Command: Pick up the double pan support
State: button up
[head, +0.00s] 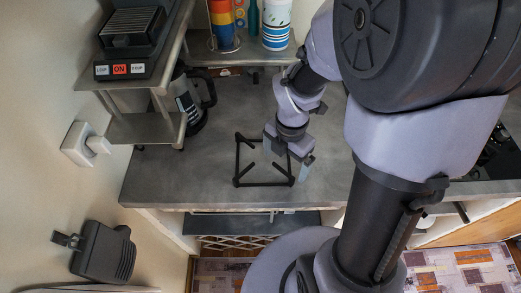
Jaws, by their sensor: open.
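The pan support (262,184) is a black square metal frame with short prongs pointing inward. It lies flat on the grey counter (165,180), near the front edge. My gripper (286,162) is open and points down over the right side of the frame. One finger shows over the inside of the frame and the other near its right side. The gripper hides part of the right bar and the back right corner. I cannot tell how high the fingertips are above the frame or whether they touch it.
A metal shelf (143,127) and a coffee pot (190,103) stand at the back left. Stacked coloured cups (222,25) and a patterned cup (275,22) stand at the back. A stove (503,150) is at the far right. The counter left of the frame is clear.

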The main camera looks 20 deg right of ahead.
aim_at(283, 170)
notch_tip(283, 170, down, 4)
jog(key=shift+w+f+b, duration=0.1)
jog(key=shift+b, duration=0.75)
jog(key=shift+r, duration=0.2)
jog(key=shift+c, duration=0.8)
jog(key=c, duration=1.9)
